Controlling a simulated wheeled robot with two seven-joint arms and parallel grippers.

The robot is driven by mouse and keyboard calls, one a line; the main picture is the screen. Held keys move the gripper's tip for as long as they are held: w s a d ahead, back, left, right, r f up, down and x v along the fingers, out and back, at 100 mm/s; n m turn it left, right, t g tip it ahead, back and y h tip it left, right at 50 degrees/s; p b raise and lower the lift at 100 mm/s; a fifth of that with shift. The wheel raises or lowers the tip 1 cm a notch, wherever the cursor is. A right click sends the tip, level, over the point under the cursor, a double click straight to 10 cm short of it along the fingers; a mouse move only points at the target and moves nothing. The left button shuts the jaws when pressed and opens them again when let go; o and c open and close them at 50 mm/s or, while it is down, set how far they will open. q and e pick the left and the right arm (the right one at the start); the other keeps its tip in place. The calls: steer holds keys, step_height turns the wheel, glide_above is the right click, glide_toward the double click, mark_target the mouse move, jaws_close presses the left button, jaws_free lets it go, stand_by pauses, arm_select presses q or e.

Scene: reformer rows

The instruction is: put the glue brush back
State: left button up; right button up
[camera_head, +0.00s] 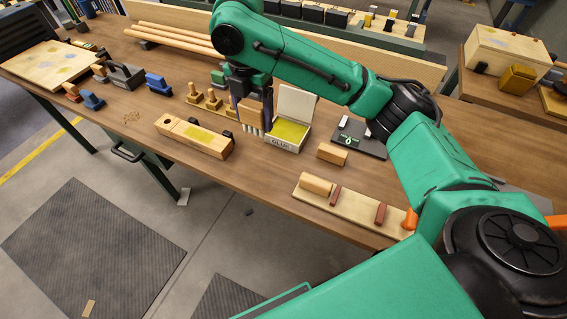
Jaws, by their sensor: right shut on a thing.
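My right gripper (252,98) reaches in from the right and points down over the table. Its dark fingers are shut on what looks like the glue brush (251,112), a tan block with pale bristles at its lower end. The brush hangs upright just left of the white glue box (284,143), marked GLUE, which has a raised lid and a yellow-green inside. I cannot tell whether the brush touches the box or table. A wooden stand with pegs (213,104) is left of the gripper. My left gripper is not in view.
A small wood block (332,153), a dark plate (370,147) and a pale board (355,210) lie to the right.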

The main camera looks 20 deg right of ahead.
steer(key=f, duration=1.9)
steer(key=shift+w+a, duration=0.1)
steer(key=shift+w, duration=0.2)
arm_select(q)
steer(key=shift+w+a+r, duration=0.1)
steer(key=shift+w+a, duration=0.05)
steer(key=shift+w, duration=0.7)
arm_select(e)
steer(key=shift+f, duration=0.15)
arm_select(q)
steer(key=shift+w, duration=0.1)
arm_select(e)
steer(key=o, duration=1.2)
steer(key=shift+o, duration=0.2)
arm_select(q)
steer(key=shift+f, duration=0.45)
arm_select(e)
step_height(320, 180, up, 12)
